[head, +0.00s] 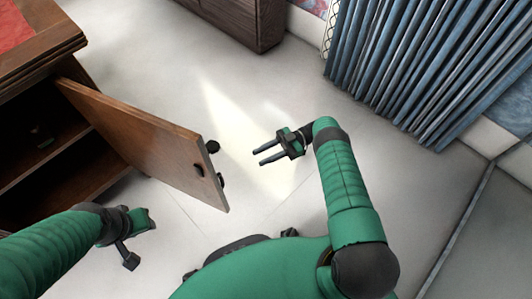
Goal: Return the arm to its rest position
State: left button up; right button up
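My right arm comes in from the lower right, bent at the elbow. Its gripper (258,157) points left over the bare floor, with its two dark fingers parallel and a gap between them. It is open and empty, clear of the cabinet door. My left arm comes in from the lower left. Its gripper (137,238) hangs low in front of the cabinet opening, seen at an angle that hides how far apart its fingers are. Nothing shows held in it.
A wooden desk cabinet (48,45) with a red leather top (12,28) stands at the left. Its door (150,140) is swung open between my arms, showing shelves. Dark furniture (235,15) stands at the back and blue curtains (420,65) hang at the right. The middle floor (165,75) is free.

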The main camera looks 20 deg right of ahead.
jog(key=shift+d, duration=0.55)
